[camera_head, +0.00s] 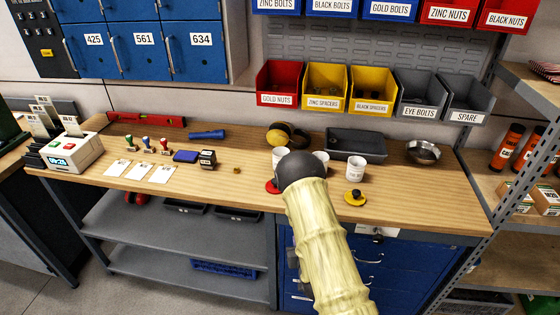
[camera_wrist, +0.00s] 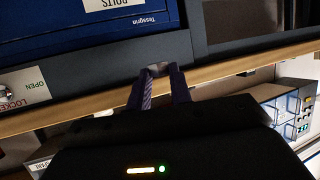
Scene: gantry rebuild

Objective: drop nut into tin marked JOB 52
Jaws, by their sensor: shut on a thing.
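In the wrist view my gripper (camera_wrist: 159,72) has its two fingers close together on a small pale grey piece (camera_wrist: 158,67), which looks like the nut; its shape is mostly hidden. In the head view my dark wrist and pale arm hide the fingers. White tins stand on the bench around my wrist: one (camera_head: 355,168) in the open to the right, one (camera_head: 321,157) just behind my wrist, and one (camera_head: 282,152) partly hidden at its left. Their markings are too small to read, so I cannot tell which is JOB 52.
A yellow disc with a black knob (camera_head: 355,198) lies at the bench's front, and a red disc (camera_head: 272,186) lies left of my wrist. A dark tray (camera_head: 357,146) and metal bowl (camera_head: 423,152) stand behind. A small brass piece (camera_head: 236,170) lies on open wood.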

